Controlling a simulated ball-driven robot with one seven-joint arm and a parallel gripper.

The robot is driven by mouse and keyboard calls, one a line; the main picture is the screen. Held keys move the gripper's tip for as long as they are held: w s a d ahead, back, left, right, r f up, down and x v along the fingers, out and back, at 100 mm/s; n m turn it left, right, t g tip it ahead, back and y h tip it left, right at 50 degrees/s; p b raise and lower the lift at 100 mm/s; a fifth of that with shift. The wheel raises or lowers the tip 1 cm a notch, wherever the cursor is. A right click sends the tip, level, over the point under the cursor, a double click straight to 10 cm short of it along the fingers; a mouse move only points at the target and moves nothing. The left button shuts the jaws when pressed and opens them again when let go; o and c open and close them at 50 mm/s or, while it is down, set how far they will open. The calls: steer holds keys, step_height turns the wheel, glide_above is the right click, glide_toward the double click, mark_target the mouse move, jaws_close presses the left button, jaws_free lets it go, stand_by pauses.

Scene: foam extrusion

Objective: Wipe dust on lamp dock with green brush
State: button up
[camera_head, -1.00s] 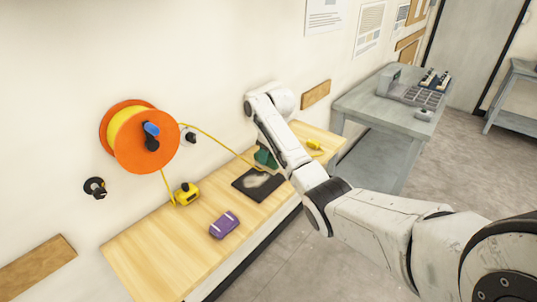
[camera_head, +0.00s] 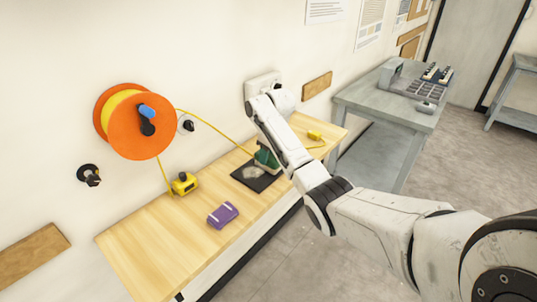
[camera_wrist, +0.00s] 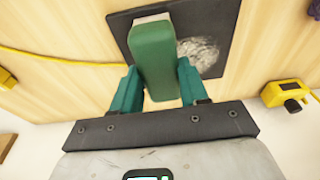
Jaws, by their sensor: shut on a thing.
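The lamp dock is a flat dark square plate (camera_head: 242,175) on the wooden bench. It also shows in the wrist view (camera_wrist: 222,58). A pale grey patch of dust (camera_wrist: 200,54) lies on it, right of the green brush in the wrist view; the dust also shows in the head view (camera_head: 253,172). My gripper (camera_wrist: 157,88), with teal fingers, is shut on the green brush (camera_wrist: 153,58). The brush is over the dock, beside the dust and partly overlapping it in view. Whether its underside touches the plate is hidden. In the head view my gripper (camera_head: 267,157) is at the dock's far edge.
A yellow cord runs from an orange reel (camera_head: 125,130) on the wall across the bench behind the dock. A yellow tape-measure-like object (camera_head: 185,184), a purple block (camera_head: 223,215) and a small yellow object (camera_head: 314,135) lie on the bench. The front-left bench top is clear.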

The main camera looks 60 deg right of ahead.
steer(key=shift+f, duration=0.6)
stand_by(0.6)
steer(key=shift+w+b, duration=0.1)
steer(key=shift+b, duration=0.2)
steer(key=shift+w+d+f+b, duration=0.1)
steer(key=shift+w+b, duration=0.3)
steer(key=shift+b, duration=0.05)
steer(key=shift+w+d+b, duration=0.2)
steer(key=shift+w+b, duration=0.4)
steer(key=shift+w, duration=0.1)
steer(key=w+b, duration=0.1)
steer(key=b, duration=0.1)
steer(key=w+b, duration=0.2)
steer(key=shift+w+d+f, duration=0.15)
steer(key=shift+w+d, duration=0.05)
steer(key=shift+d, duration=0.2)
steer(key=shift+w+d+r+b, duration=0.2)
steer(key=shift+w+b, duration=0.45)
steer(key=shift+b, duration=0.4)
steer(key=shift+a+r, duration=0.1)
steer(key=shift+p, duration=0.3)
